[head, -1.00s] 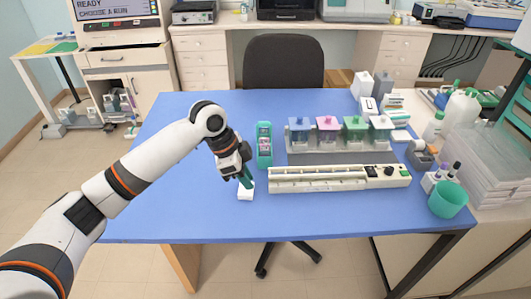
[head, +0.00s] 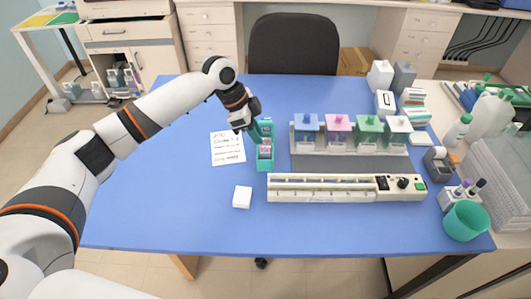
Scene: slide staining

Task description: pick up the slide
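My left gripper (head: 254,133) points down at the teal holder (head: 265,163), at its left edge and upper part. Its fingertips are small and overlap the holder, so I cannot tell whether they are open or shut. A small pale and pinkish patch shows inside the holder; I cannot make out a separate slide. A small white block (head: 242,197) lies on the blue table in front of the holder, apart from the gripper. My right gripper is not in view.
A rack with blue, pink, green and white-lided staining jars (head: 338,126) stands right of the holder. A long cream device (head: 345,187) lies in front of it. A written note (head: 228,148) lies left of the holder. A teal cup (head: 467,221) stands at right. The blue table's left front is clear.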

